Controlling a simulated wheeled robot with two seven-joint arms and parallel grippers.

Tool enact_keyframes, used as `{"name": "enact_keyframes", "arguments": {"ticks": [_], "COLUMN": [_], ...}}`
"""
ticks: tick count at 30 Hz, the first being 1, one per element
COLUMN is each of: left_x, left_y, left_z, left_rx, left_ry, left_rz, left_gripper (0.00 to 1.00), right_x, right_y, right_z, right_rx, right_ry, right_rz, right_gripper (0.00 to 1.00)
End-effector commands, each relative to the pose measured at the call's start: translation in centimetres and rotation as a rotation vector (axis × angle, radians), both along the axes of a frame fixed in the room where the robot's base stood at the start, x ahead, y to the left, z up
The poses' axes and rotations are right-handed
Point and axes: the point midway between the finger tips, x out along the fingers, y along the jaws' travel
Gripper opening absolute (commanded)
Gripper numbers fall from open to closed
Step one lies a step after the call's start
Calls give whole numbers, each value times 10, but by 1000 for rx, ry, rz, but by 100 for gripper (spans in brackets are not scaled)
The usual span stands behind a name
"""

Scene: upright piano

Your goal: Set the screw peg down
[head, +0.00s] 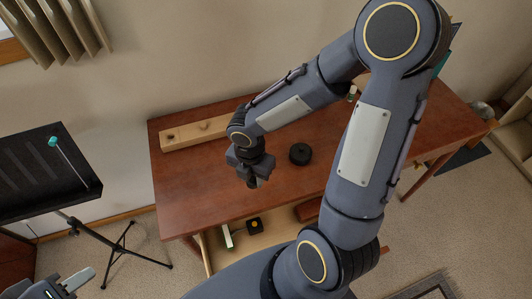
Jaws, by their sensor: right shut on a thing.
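My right gripper (252,178) points down over the front left part of the brown table. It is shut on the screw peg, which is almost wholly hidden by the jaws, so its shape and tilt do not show. I cannot tell whether the peg touches the tabletop. A long wooden block with holes (207,130) lies at the table's back left, partly behind my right wrist. My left gripper (66,287) is at the bottom left, away from the table and partly cut off; its jaw opening is unclear.
The brown table (182,190) has free room at its left front. A black round object (300,154) stands right of my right gripper. An open drawer (275,235) below the front edge holds several things. A black music stand (35,175) stands at left.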

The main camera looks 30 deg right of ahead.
Motion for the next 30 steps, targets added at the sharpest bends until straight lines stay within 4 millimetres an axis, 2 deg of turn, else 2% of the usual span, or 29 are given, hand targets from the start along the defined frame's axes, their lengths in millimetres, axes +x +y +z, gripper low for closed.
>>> {"name": "enact_keyframes", "arguments": {"ticks": [4, 7, 12, 20, 25, 30], "left_x": [0, 0, 0, 0, 0, 0], "left_y": [0, 0, 0, 0, 0, 0], "left_z": [8, 6, 8, 9, 6, 6], "left_rx": [0, 0, 0, 0, 0, 0], "left_ry": [0, 0, 0, 0, 0, 0], "left_rz": [0, 0, 0, 0, 0, 0], "left_gripper": [36, 36, 36, 36, 36, 36], "right_x": [31, 44, 62, 72, 71, 72], "right_y": [-22, -32, -43, -51, -50, -50], "right_z": [-16, -39, -62, -78, -103, -107], "right_rx": [1, 1, 1, 0, 0, 0], "right_ry": [4, 6, 3, 0, 4, -1], "right_rz": [-5, -2, -1, 0, 2, 0], "right_gripper": [10, 10, 10, 10, 10, 10]}}
